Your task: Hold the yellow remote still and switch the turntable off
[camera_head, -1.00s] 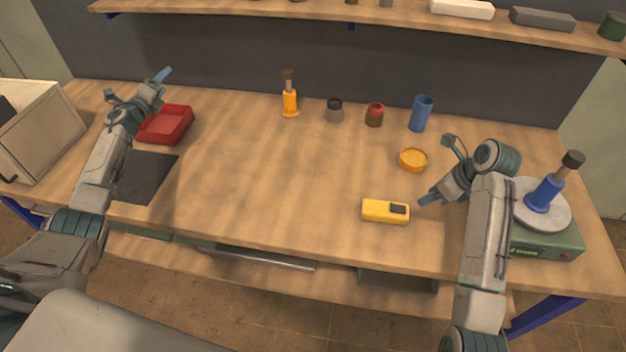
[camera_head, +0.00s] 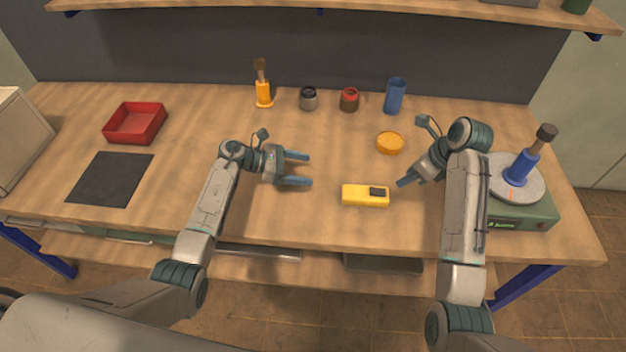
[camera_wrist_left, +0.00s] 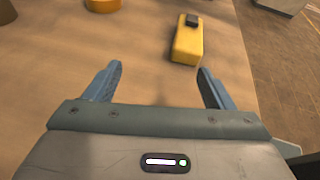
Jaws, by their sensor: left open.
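The yellow remote (camera_head: 362,195) lies flat on the table with a dark patch at its right end. It also shows in the left wrist view (camera_wrist_left: 187,45), ahead of the fingers. My left gripper (camera_head: 310,169) is open and empty, to the left of the remote and apart from it. My right gripper (camera_head: 403,183) is just right of the remote; whether its fingers are apart is hard to see. The turntable (camera_head: 520,216) is a green box with a grey disc at the right, its small display lit green. A blue-handled brush stands on the disc.
An orange round dish (camera_head: 390,142) lies behind the remote. A blue cup (camera_head: 395,96), a red-topped jar (camera_head: 349,99), a grey jar (camera_head: 308,98) and an orange-handled brush (camera_head: 263,92) stand at the back. A red tray (camera_head: 135,123) and a dark mat (camera_head: 111,179) are at left.

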